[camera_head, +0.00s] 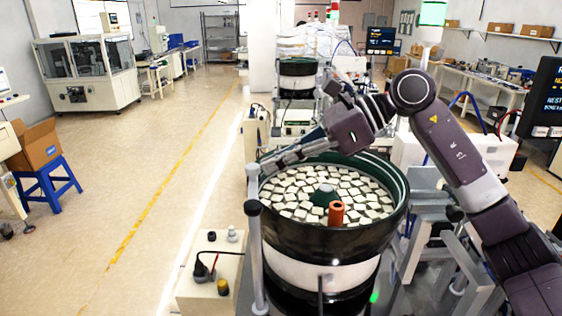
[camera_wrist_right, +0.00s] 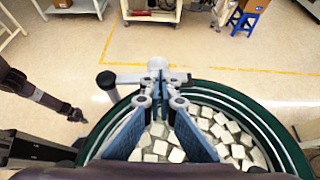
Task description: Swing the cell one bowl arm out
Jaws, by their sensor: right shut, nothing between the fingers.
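The nearest bowl feeder has a black and green bowl (camera_head: 395,185) full of pale square parts (camera_head: 300,190); its green rim (camera_wrist_right: 245,105) also shows in the right wrist view. A grey post with a black knob (camera_head: 252,208) stands at the bowl's left side. In the right wrist view a light grey bar (camera_wrist_right: 130,78) runs from a black-capped post (camera_wrist_right: 107,80) to the fingertips. My right gripper (camera_head: 266,166) is shut and empty over the bowl's far left rim, its fingertips (camera_wrist_right: 162,73) at the bar; contact is unclear. A dark arm, probably my left (camera_wrist_right: 40,95), shows there, its fingers indistinct.
An orange cylinder (camera_head: 336,212) stands within the bowl. A control box (camera_head: 210,275) with a black knob and cables sits left of the feeder. Another bowl feeder (camera_head: 298,80) stands behind. The floor to the left is open, with a yellow line (camera_head: 160,205).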

